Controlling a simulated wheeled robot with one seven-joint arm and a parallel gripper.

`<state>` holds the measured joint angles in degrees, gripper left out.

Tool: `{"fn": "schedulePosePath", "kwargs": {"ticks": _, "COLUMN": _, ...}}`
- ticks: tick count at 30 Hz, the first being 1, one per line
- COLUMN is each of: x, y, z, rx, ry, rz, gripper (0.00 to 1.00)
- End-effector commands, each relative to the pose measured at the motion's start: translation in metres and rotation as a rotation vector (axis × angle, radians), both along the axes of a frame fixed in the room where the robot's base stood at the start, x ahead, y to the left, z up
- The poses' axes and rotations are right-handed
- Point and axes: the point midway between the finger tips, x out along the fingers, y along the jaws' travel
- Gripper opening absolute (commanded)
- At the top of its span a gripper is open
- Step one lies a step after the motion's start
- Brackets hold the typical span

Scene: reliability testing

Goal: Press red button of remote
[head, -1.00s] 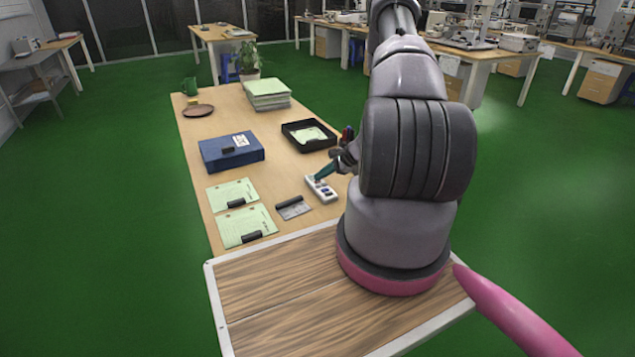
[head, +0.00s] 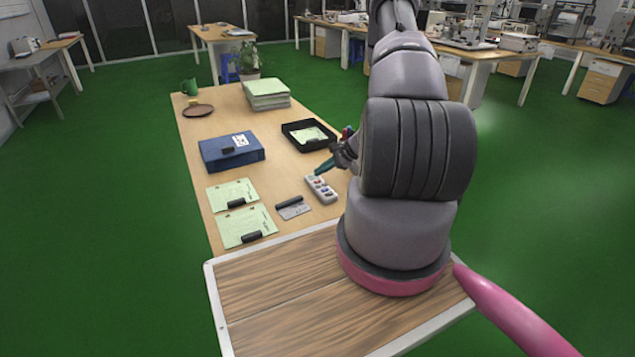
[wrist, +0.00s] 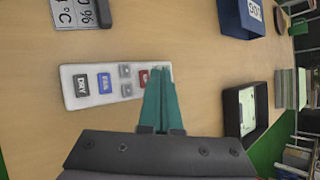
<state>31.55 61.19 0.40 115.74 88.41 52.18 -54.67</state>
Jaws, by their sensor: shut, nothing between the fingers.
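The white remote (head: 321,189) lies flat on the table near its right edge. It also shows in the wrist view (wrist: 93,98), with blue, dark and grey buttons. Its red button (wrist: 144,77) is at the end closest to my fingers and is partly hidden by them. My gripper (head: 320,172) has teal fingers, shut and empty, pointing down at the far end of the remote. In the wrist view the fingertips (wrist: 161,70) overlap the edge of the red button. In the head view a small gap seems to show between the tips and the remote; contact is not clear.
A small display device (head: 292,207) lies left of the remote. Beyond are a black tray (head: 290,136), a blue box (head: 208,160) and a paper stack (head: 267,101). Clipboards (head: 245,226) lie at the left front. Bare table surrounds the remote.

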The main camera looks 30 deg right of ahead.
Motion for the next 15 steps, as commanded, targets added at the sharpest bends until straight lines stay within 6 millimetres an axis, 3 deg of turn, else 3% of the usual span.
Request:
{"fn": "schedulePosePath", "kwargs": {"ticks": 9, "x": 0.001, "y": 0.000, "z": 0.033, "rx": 0.000, "ry": -0.002, "rz": 0.000, "gripper": 0.00}}
{"fn": "schedulePosePath", "kwargs": {"ticks": 15, "x": 0.000, "y": 0.000, "z": 0.044, "rx": 0.000, "ry": -0.001, "rz": -0.001, "gripper": 0.00}}
